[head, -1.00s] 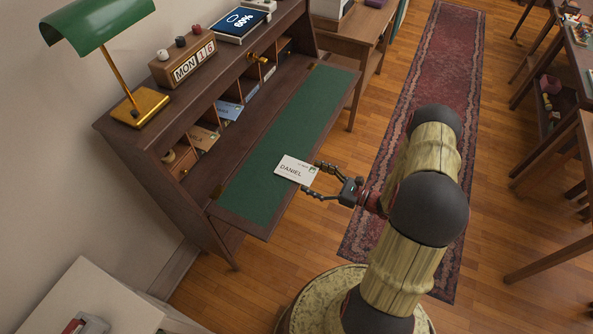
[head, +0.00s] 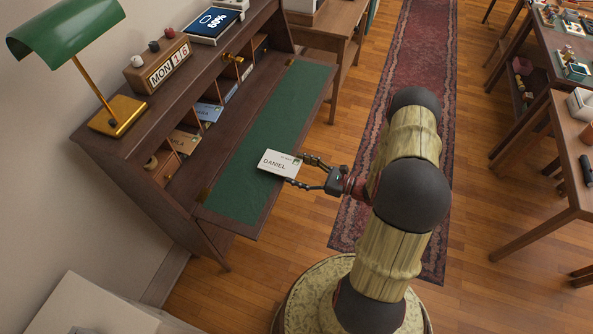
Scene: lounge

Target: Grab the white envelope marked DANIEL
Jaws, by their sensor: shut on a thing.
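The white envelope (head: 279,163) marked DANIEL is in the head view, over the right edge of the green desk surface (head: 262,127). It looks roughly level, with its lettering facing up. My gripper (head: 299,171) reaches it from the right and is shut on its right end. One finger shows along the upper right corner and the other near the lower right edge. I cannot tell whether the envelope touches the desk or is a little above it.
The desk's pigeonholes hold several other envelopes, including a blue one (head: 208,112) and a tan one (head: 184,141). A green lamp (head: 66,32) and a date block (head: 158,66) stand on top. A red runner rug (head: 405,90) and wooden floor lie to the right.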

